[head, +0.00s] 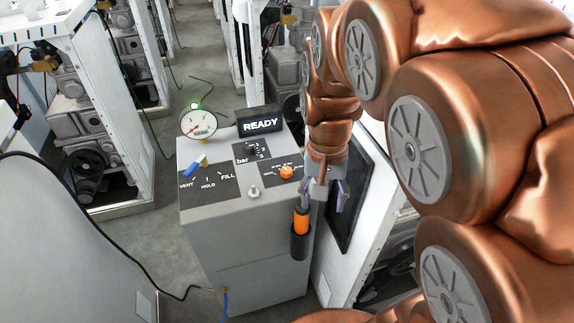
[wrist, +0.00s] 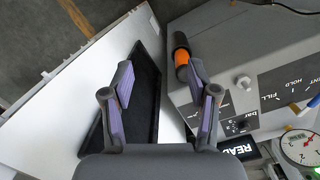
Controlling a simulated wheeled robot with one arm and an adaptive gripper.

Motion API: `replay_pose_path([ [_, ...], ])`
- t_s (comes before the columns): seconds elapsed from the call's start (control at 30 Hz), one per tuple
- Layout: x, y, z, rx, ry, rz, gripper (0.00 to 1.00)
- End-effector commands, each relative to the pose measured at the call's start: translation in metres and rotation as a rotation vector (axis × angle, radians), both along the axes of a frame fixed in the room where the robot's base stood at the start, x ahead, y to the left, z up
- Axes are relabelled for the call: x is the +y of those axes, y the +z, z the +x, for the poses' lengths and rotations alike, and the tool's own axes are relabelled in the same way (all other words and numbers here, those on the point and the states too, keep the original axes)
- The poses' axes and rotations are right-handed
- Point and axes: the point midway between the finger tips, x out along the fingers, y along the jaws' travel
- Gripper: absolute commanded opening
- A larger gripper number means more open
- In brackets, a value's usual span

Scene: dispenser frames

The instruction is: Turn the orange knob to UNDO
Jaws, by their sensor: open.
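The orange knob (head: 287,172) sits on a dark label plate on the top of the grey dispenser cabinet (head: 245,240), near its right edge. White marks ring the knob, but they are too small to read. My gripper (head: 327,196) is right of the knob and apart from it, beside the cabinet's right edge. In the wrist view my gripper (wrist: 160,82) is open with nothing between its fingers. The knob does not show there; the right finger covers part of the cabinet top.
The top also carries a blue lever (head: 195,165), a metal stud (head: 254,191), a gauge (head: 198,123) and a READY display (head: 260,124). A white cabinet (head: 352,275) stands close right.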

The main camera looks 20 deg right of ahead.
Motion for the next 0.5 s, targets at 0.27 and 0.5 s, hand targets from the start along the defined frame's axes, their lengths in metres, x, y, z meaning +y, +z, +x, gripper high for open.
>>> replay_pose_path([
  [0.27,-0.006,-0.004,0.082,-0.036,-0.203,-0.029,0.59],
  [0.5,-0.003,-0.018,0.148,-0.061,-0.348,-0.036,0.59],
])
